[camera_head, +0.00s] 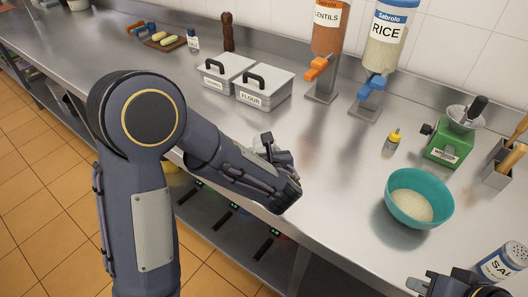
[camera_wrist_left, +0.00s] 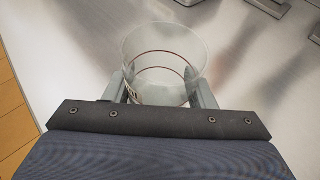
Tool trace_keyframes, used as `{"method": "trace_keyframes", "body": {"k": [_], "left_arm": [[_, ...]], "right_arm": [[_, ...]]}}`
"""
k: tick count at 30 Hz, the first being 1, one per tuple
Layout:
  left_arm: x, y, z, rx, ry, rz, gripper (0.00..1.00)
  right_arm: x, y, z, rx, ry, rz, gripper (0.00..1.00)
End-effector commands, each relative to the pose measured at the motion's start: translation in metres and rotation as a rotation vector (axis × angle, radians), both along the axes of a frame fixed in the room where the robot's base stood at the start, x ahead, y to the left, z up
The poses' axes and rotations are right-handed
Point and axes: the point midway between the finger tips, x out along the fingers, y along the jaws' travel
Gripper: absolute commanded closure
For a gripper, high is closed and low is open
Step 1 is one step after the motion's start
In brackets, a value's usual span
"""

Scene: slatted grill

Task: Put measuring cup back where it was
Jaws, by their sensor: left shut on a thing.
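The measuring cup (camera_wrist_left: 165,48) is clear, with thin dark red lines around it. In the left wrist view it sits between the two grey fingers of my left gripper (camera_wrist_left: 165,92), which is shut on it. It looks empty. In the head view my left gripper (camera_head: 275,152) is over the front part of the counter, and my arm hides most of the cup. I cannot tell whether the cup touches the counter. My right gripper (camera_head: 450,288) shows only partly at the bottom right edge, and its jaw opening is unclear.
A teal bowl (camera_head: 402,205) with white grains stands right of my left gripper. Rice (camera_head: 383,45) and lentils (camera_head: 327,30) dispensers, a green scale (camera_head: 446,146), a small yellow-capped bottle (camera_head: 393,141) and a flour box (camera_head: 263,88) stand behind. The middle counter (camera_head: 325,135) is clear.

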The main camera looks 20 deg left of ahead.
Motion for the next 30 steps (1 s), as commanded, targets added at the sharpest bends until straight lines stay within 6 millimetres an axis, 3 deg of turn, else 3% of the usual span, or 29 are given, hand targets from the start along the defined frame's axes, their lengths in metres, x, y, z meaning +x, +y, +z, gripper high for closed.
{"method": "trace_keyframes", "body": {"k": [4, 5, 10, 21, 30], "left_arm": [[0.000, 0.000, -0.004, 0.000, -0.001, 0.000, 0.74], [0.000, 0.000, -0.004, 0.000, 0.000, 0.000, 0.49], [0.000, 0.000, -0.003, 0.000, 0.000, 0.000, 0.28], [0.000, 0.000, 0.004, 0.000, 0.000, 0.000, 0.28], [-0.050, -0.025, 0.025, -0.001, -0.004, -0.006, 0.28]], "right_arm": [[0.000, 0.000, -0.006, 0.000, 0.000, 0.000, 1.00], [0.000, 0.000, -0.005, 0.000, 0.000, 0.000, 1.00], [0.000, 0.000, -0.004, 0.000, 0.000, 0.000, 1.00], [0.000, 0.000, 0.004, 0.000, 0.000, 0.000, 1.00], [0.000, 0.000, -0.003, 0.000, 0.000, 0.000, 1.00]]}}
